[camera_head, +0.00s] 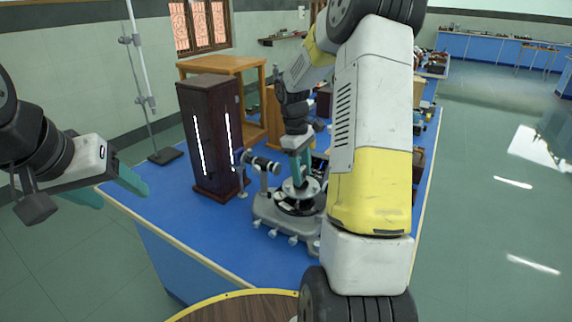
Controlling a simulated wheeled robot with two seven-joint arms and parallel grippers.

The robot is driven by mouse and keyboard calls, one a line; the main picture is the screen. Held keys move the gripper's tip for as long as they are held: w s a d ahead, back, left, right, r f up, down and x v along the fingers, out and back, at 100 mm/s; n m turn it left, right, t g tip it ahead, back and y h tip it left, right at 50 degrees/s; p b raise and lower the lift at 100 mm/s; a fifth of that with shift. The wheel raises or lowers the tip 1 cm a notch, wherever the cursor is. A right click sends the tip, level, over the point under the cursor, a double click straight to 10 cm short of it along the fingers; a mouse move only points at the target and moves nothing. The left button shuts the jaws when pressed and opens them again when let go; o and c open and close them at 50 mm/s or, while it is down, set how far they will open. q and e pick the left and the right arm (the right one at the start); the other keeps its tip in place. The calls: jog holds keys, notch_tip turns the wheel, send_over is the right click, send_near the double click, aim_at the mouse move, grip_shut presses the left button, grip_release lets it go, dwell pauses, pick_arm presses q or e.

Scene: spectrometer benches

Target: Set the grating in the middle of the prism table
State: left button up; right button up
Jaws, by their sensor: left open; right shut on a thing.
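The spectrometer (272,215) stands on the blue bench top, a grey base with a dark round middle. Its prism table (312,187) is a small pale disc, partly hidden by my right gripper and arm. My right gripper (299,178) points down with teal fingers just above the prism table. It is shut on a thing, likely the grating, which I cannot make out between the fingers. Whether it touches the table I cannot tell. My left gripper (118,190) is open and empty at the left, apart from the bench edge, its teal fingers pointing right.
A dark wooden lamp cabinet (211,135) with two bright slits stands left of the spectrometer. The telescope tube (262,164) points towards it. More items stand behind my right arm, partly hidden. The blue bench top (170,205) is clear at the front left.

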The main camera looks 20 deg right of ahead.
jog(key=shift+f, duration=0.15)
jog(key=o, duration=1.4)
notch_tip(320, 180, up, 12)
jog(key=w+a, duration=0.1)
jog(key=s+a+r+m+t+y, duration=0.1)
jog(key=s+a+r+m+t, duration=0.15)
jog(key=s+r, duration=0.2)
jog(key=s+a+r+m+t, duration=0.1)
jog(key=s+a+r, duration=0.2)
jog(key=s+a, duration=0.15)
jog(key=s+a+m+t, duration=0.1)
jog(key=s, duration=0.3)
jog(key=s+a+m+t+y, duration=0.1)
jog(key=s+a+m, duration=0.1)
jog(key=s, duration=0.3)
jog(key=s+a+f+m+t+y, duration=0.1)
jog(key=s+t, duration=0.1)
jog(key=s, duration=0.3)
jog(key=shift+a+f, duration=0.1)
jog(key=shift+a, duration=0.1)
jog(key=shift+s, duration=0.1)
